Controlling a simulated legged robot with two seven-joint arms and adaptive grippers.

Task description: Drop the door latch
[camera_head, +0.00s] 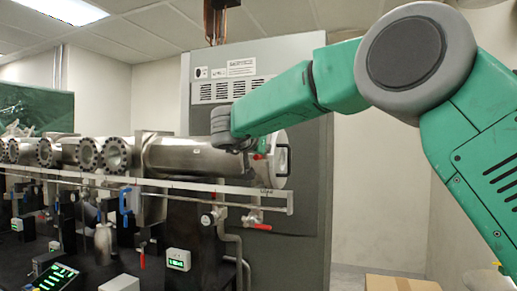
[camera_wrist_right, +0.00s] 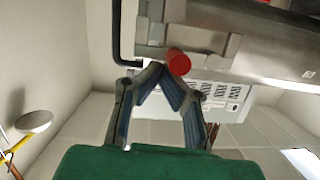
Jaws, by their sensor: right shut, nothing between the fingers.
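The steel vacuum chamber (camera_head: 190,158) lies across the middle of the head view. Its round end door (camera_head: 281,160), with a dark handle, is at the right end. A small red knob (camera_head: 257,157), apparently on the door latch, shows by the door. In the right wrist view, the red knob (camera_wrist_right: 178,62) is just right of and very close to the fingertips of my right gripper (camera_wrist_right: 159,74). I cannot tell whether they touch. The fingers are shut with nothing between them. In the head view my arm's end partly hides the latch area. My left gripper is out of view.
A metal rail (camera_head: 160,183) runs below the chamber, with valves and a red lever (camera_head: 257,226) under it. A tall grey cabinet (camera_head: 300,220) stands behind the door. A cardboard box (camera_head: 400,283) is at the lower right. The black door handle (camera_wrist_right: 117,35) is left of the fingers.

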